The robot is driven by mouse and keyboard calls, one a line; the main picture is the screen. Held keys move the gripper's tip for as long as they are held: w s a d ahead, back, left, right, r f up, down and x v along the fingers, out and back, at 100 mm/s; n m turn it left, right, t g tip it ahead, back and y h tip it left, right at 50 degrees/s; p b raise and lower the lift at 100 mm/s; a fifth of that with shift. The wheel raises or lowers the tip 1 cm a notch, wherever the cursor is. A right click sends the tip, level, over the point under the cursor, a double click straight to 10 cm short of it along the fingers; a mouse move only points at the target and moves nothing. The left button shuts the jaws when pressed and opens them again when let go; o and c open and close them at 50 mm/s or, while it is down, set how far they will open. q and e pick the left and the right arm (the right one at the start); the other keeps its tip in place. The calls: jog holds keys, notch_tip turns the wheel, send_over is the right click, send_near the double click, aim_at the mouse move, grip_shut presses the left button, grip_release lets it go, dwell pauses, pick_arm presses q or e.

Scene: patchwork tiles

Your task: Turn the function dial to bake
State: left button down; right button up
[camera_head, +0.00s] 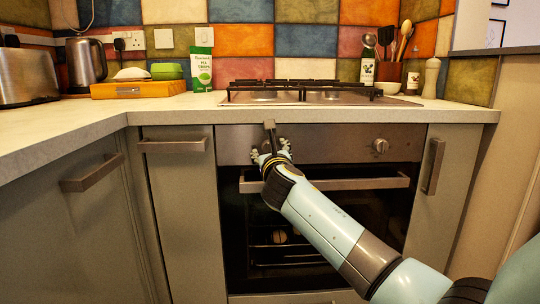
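The built-in oven has a steel control panel (335,142) across its top. A round dial (380,146) shows on the panel's right side. My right gripper (270,149) is at the panel's left part, reaching in from the lower right. Its wrist and fingers cover that part, so any dial there is hidden and I cannot tell whether the gripper touches one. A small grey upright piece (269,125) shows just above the fingers. Whether the fingers are open or shut is unclear. Dial markings are too small to read. My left gripper is not in view.
The oven door handle (340,183) runs just below the panel, partly behind my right arm. The worktop edge (340,115) and gas hob (300,94) are above. Cupboard handles (173,145) (433,167) stick out on both sides. A kettle, toaster and green-white carton stand on the worktop.

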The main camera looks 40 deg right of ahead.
jog(key=c, duration=1.1)
jog(key=shift+c, duration=0.2)
